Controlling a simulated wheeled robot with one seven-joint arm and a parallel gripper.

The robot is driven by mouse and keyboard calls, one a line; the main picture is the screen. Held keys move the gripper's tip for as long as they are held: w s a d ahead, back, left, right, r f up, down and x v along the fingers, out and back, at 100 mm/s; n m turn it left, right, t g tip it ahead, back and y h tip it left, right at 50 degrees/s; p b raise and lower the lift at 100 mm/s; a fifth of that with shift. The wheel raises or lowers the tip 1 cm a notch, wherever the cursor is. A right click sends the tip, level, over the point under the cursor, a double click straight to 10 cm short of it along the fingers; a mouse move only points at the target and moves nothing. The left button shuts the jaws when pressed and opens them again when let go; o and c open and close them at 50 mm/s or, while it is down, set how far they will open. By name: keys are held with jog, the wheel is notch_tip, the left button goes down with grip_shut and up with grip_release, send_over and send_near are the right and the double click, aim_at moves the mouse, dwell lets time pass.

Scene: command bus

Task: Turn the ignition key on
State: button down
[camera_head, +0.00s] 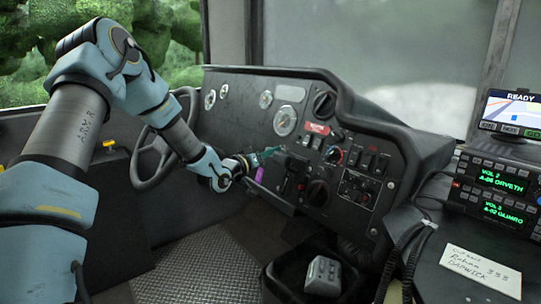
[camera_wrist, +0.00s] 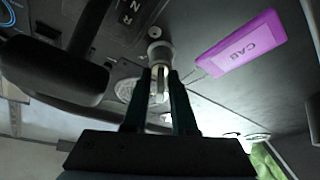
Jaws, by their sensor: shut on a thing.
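The ignition key (camera_wrist: 158,88) sits between my gripper's two fingers, in front of the round ignition lock (camera_wrist: 159,50) on the dark dashboard. My gripper (camera_wrist: 160,74) is shut on the key, one finger on each side. A purple tag marked CAB (camera_wrist: 238,47) hangs by a thin wire on the right in the wrist view. In the head view my gripper (camera_head: 270,153) reaches the lower dash panel, and the purple tag (camera_head: 260,174) shows just below it. The key and lock are too small and covered to make out there.
A dark lever (camera_wrist: 55,68) stands close on the left in the wrist view, beside a gear label (camera_wrist: 128,14). Knobs and switches (camera_head: 372,163) fill the panel to the right.

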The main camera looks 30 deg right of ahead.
jog(key=m+g+b, duration=0.1)
jog(key=m+b, duration=0.1)
jog(key=m, duration=0.1)
jog(key=shift+f+h, duration=0.2)
jog(key=shift+h, duration=0.2)
jog(key=m+g+b, duration=0.1)
jog(key=m, duration=0.1)
jog(key=m+g+b, duration=0.1)
jog(key=m, duration=0.1)
jog(key=shift+m+h+b, duration=0.3)
jog(key=shift+m+h, duration=0.1)
jog(key=m+g, duration=0.1)
jog(key=m, duration=0.1)
jog(key=m+g+b, duration=0.1)
jog(key=m, duration=0.1)
jog(key=shift+r+m+g, duration=0.1)
jog(key=shift+m+g, duration=0.2)
jog(key=shift+m, duration=0.1)
jog(key=shift+m+g+b, duration=0.7)
jog(key=shift+m+g, duration=0.4)
jog(key=shift+m, duration=1.4)
jog(key=c, duration=1)
grip_release()
jog(key=shift+r, duration=0.1)
jog(key=shift+o, duration=0.2)
jog(key=a, duration=1)
jog(key=shift+w+a+p, duration=0.25)
jog(key=shift+a+p, duration=0.05)
jog(key=shift+a, duration=0.1)
